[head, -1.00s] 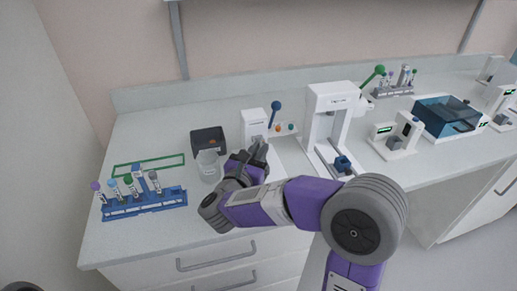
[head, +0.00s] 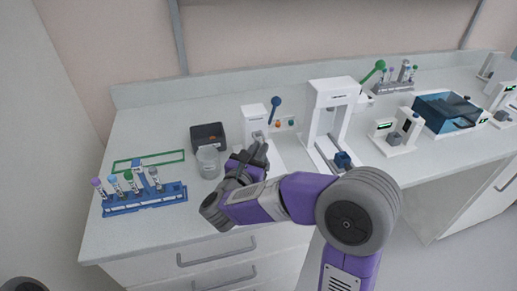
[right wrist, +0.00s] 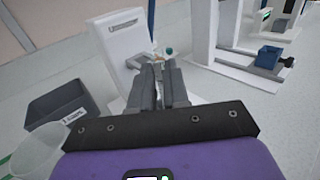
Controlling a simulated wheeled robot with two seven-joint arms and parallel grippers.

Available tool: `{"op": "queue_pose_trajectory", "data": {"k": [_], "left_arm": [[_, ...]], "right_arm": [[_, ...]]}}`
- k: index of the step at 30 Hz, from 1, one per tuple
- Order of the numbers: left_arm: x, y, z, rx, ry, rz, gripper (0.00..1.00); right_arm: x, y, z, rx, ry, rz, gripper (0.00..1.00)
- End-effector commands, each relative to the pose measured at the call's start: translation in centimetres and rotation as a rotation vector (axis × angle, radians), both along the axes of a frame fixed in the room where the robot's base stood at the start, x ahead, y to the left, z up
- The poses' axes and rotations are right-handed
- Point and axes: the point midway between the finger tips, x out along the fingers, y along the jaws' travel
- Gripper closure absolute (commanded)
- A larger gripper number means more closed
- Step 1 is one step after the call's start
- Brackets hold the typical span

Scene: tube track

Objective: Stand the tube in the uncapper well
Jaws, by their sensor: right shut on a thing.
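The uncapper appears to be the small white machine (head: 254,120) with a blue-knobbed lever, at the back middle of the bench. It also shows in the right wrist view (right wrist: 115,42), just beyond my fingertips. My right gripper (head: 260,150) is directly in front of it, low over its base. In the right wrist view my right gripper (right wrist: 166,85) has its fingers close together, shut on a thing. The tube in it is mostly hidden by the fingers, and the well is hidden behind them. I cannot tell whether the tube touches the well. My left gripper is not in view.
A clear beaker (head: 208,162) and a dark box (head: 207,137) stand just left of my right gripper. A blue rack (head: 145,200) with several capped tubes is at the front left. A taller white machine (head: 332,110) stands close on the right.

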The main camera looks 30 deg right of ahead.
Motion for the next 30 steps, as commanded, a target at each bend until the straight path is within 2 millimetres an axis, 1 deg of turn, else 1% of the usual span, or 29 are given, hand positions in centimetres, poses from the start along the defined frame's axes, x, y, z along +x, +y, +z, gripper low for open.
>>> {"op": "queue_pose_trajectory", "data": {"k": [4, 5, 9, 10, 26, 30], "left_arm": [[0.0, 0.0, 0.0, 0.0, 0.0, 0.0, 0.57], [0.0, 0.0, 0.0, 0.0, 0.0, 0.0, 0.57], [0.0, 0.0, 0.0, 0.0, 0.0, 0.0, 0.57], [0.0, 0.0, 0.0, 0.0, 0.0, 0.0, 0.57], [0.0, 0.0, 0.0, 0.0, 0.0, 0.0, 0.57], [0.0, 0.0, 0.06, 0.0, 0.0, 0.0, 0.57]], "right_arm": [[-0.01, -0.01, 0.01, 0.0, 0.0, 0.0, 1.0], [-0.01, -0.01, 0.02, 0.0, 0.0, 0.0, 0.8], [0.0, 0.0, 0.03, 0.0, 0.0, 0.0, 0.59], [0.0, 0.0, 0.03, 0.0, 0.0, 0.0, 0.55], [-0.01, 0.01, 0.04, 0.0, 0.0, 0.0, 0.55], [-0.41, 0.64, 0.06, 0.0, 0.0, 0.002, 0.55]]}}
